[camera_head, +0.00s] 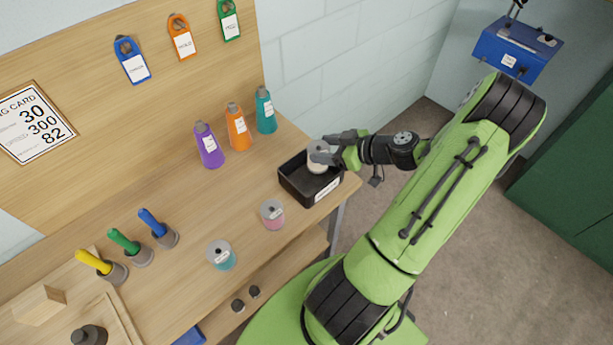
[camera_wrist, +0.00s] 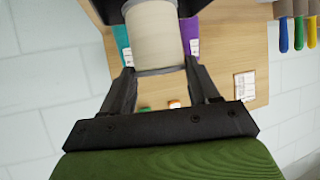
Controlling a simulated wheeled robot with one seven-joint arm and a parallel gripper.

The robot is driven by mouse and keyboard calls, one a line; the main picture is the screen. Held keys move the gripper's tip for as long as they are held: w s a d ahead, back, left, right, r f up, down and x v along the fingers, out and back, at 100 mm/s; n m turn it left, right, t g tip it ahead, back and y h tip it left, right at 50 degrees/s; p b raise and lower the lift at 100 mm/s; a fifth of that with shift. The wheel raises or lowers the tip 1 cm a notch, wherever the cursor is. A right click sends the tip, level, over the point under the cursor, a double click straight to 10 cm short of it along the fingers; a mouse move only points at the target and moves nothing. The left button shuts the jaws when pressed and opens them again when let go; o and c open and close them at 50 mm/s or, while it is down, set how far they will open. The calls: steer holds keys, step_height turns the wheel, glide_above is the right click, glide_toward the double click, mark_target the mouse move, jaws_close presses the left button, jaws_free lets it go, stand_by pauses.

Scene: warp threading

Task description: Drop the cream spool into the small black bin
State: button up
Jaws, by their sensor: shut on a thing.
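The cream spool (camera_head: 318,158) is between the fingers of my gripper (camera_head: 322,150), at the small black bin (camera_head: 296,185) on the bench's right end. In the head view the spool appears over the bin's opening; its exact height above the bin floor is hard to tell. In the wrist view the cream spool (camera_wrist: 154,36) fills the space between the two fingers of my gripper (camera_wrist: 158,72), which is shut on it. A dark part of the bin shows at the top of the wrist view. The bin has a white label on its front.
A pink spool (camera_head: 272,214) and a teal spool (camera_head: 221,255) stand on the bench left of the bin. Purple (camera_head: 209,145), orange (camera_head: 238,127) and teal (camera_head: 265,110) cones stand behind. Several coloured-handled tools are at the left. The bench's right edge is close to the bin.

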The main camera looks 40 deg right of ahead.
step_height(320, 180, down, 4)
steer(key=shift+w+r+b, duration=0.1)
steer(key=shift+r+b, duration=0.1)
steer(key=shift+b, duration=0.45)
steer(key=o, duration=1.2)
steer(key=shift+r, duration=0.1)
steer(key=p+v, duration=0.2)
steer(key=v, duration=1.3)
steer(key=shift+s+d+r, duration=0.2)
steer(key=shift+s, duration=0.1)
